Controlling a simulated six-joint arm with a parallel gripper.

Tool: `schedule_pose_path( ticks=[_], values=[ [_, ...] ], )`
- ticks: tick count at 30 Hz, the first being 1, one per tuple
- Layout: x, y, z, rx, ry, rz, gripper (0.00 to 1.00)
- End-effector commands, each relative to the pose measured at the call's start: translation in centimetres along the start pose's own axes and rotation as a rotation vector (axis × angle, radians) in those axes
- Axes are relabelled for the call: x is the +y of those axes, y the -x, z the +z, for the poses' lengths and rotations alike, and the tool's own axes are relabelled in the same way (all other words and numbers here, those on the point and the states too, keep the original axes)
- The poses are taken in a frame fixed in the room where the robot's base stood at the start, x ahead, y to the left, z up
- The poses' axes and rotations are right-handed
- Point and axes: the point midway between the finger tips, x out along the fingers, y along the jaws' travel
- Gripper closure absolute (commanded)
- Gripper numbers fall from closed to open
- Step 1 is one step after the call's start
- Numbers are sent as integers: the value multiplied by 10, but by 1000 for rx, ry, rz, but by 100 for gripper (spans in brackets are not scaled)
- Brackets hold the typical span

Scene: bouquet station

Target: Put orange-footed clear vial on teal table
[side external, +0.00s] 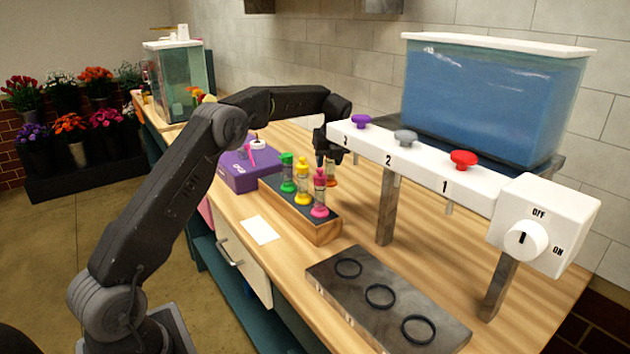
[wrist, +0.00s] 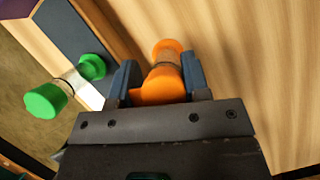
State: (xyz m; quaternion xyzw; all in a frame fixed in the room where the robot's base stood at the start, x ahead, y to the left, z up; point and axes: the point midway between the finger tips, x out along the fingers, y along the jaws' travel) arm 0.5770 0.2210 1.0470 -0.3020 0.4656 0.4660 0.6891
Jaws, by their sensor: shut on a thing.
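My gripper (side external: 325,145) points down just behind the wooden vial rack (side external: 318,233). It is shut on the orange-footed clear vial (side external: 332,174), which is partly hidden by the pink vial in the side view. In the wrist view, my gripper's fingers (wrist: 158,78) clasp the vial near its large orange end (wrist: 160,86), and its other orange end (wrist: 167,47) shows beyond, over wood. Whether it touches the wood is unclear. The wood-topped table (side external: 275,285) has a teal frame below.
Green (side external: 288,175), yellow (side external: 303,187) and pink (side external: 319,200) vials stand in the rack. A purple box (side external: 240,178) is left of it. The numbered dispenser (side external: 410,160) and tank (side external: 490,105) are right. A ringed plate (side external: 345,292) lies in front.

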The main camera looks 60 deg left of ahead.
Motion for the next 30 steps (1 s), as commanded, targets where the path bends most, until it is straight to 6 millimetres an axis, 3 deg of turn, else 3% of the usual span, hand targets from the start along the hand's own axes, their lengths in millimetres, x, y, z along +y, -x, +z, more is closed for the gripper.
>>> schedule_pose_path(
  ticks=[15, 28, 29, 30],
  values=[
    [-1, -54, -22, -1, 2, -1, 100],
    [-1, -61, -25, -2, 2, -2, 100],
    [-1, -61, -25, -1, 1, -1, 54],
    [-1, -61, -25, 0, 1, -1, 50]
  ],
)
